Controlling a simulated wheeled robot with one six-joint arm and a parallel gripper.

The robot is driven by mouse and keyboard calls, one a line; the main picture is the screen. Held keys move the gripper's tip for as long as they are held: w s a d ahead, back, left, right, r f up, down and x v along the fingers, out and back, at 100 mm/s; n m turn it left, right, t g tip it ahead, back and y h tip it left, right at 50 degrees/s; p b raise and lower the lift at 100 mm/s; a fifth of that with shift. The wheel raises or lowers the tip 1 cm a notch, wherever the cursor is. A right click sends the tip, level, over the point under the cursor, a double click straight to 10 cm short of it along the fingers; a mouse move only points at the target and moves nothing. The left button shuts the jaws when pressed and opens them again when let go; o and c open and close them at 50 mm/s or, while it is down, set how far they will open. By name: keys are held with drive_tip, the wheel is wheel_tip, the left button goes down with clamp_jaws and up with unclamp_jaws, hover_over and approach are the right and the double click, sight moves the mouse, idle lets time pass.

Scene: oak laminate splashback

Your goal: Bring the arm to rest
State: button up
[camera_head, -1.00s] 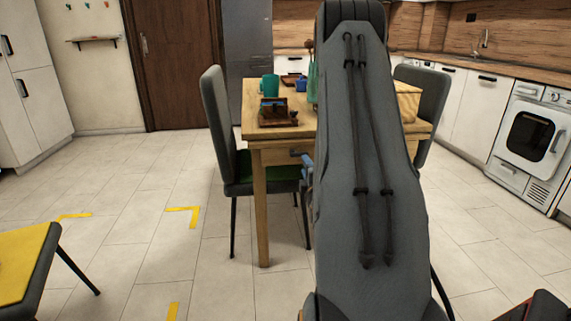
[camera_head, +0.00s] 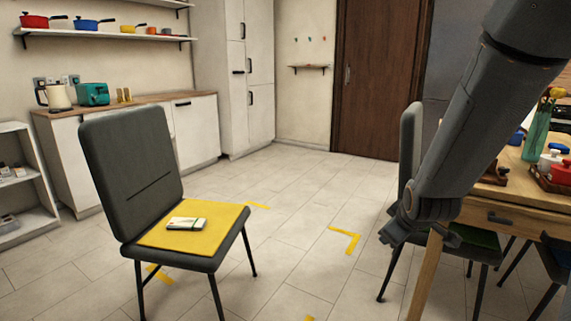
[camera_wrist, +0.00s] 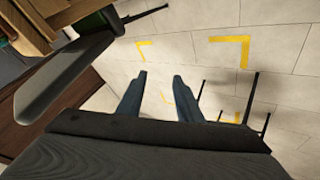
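My arm (camera_head: 490,110) reaches down from the upper right of the head view. Its end, my gripper, hangs in front of the wooden table's near left corner and the dark chair beside it. In the wrist view my gripper (camera_wrist: 160,77) shows two dark blue-grey fingers standing apart with only floor between them. It is open and empty. The arm's upper part is cut off by the picture edge.
A grey chair (camera_head: 130,170) with a yellow seat holding a small notebook (camera_head: 187,223) stands left. The wooden table (camera_head: 483,212) and a dark chair (camera_head: 409,150) are close to my arm. Floor with yellow corner marks (camera_head: 347,241) lies open between.

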drive_tip(key=s+a+r+m+g+y, duration=0.2)
drive_tip(key=s+a+g, duration=0.2)
drive_tip(key=s+a, duration=0.8)
drive_tip(key=s+a+r+m+g, duration=0.1)
drive_tip(key=s+a+r+g, duration=0.15)
drive_tip(key=s, duration=0.55)
drive_tip(key=s+a+r+m+g, duration=0.15)
drive_tip(key=s+a, duration=0.25)
drive_tip(key=s, duration=0.5)
drive_tip(key=d+r+m+p, duration=0.2)
drive_tip(key=d+r+p, duration=0.7)
drive_tip(key=p, duration=1.1)
drive_tip(key=shift+w+d+r+m+h, duration=0.25)
drive_tip(key=shift+d+r+m+h, duration=0.1)
drive_tip(key=shift+r, duration=0.55)
